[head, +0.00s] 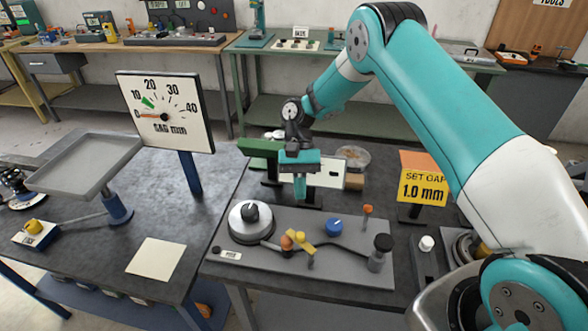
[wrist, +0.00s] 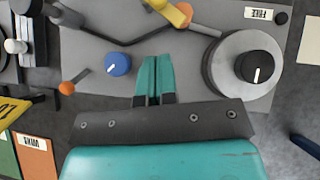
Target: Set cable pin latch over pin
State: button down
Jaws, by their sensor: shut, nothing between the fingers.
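My gripper (head: 300,190) is shut and empty, pointing down above the back edge of a grey panel (head: 345,225). Its two teal fingers are together in the wrist view (wrist: 155,62). A yellow latch-like piece (head: 299,242) lies on the panel beside an orange-topped pin (head: 287,242), in front of my gripper. In the wrist view the yellow piece (wrist: 177,14) is partly cut off at the top edge, apart from my fingers. I cannot tell whether it sits over a pin.
A round dial (head: 251,222) stands at the panel's left, with a blue knob (head: 334,226) and a small orange-ball lever (head: 368,211) to the right. A gauge board (head: 166,112) and a tray (head: 85,168) stand left. A "SET GAP 1.0 mm" sign (head: 424,187) stands right.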

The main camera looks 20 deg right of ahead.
jog(key=p+v, duration=0.4)
jog(key=p, duration=0.1)
jog(key=p+v, duration=0.1)
jog(key=p, duration=0.1)
jog(key=shift+w+a+r+p, duration=0.3)
jog(key=shift+w+r+p, duration=0.05)
jog(key=shift+w+p, duration=0.05)
jog(key=shift+f, duration=0.1)
jog(key=s+a+r+n+t+y+b, duration=0.1)
jog(key=s+a+r+n+t+b, duration=0.2)
jog(key=r, duration=0.5)
jog(key=s+a+r+n+t+b, duration=0.1)
jog(key=s+a+r+n+b, duration=0.1)
jog(key=s+a+r+b, duration=0.35)
jog(key=s+d+n+t+b, duration=0.1)
jog(key=s+n+t+b, duration=0.1)
jog(key=s, duration=0.7)
jog(key=s+d+n+t+b, duration=0.1)
jog(key=s+n, duration=0.3)
jog(key=s, duration=0.6)
jog(key=shift+s+d+r+t+b, duration=0.15)
jog(key=shift+d+r+t+b, duration=0.25)
jog(key=shift+r+t, duration=0.15)
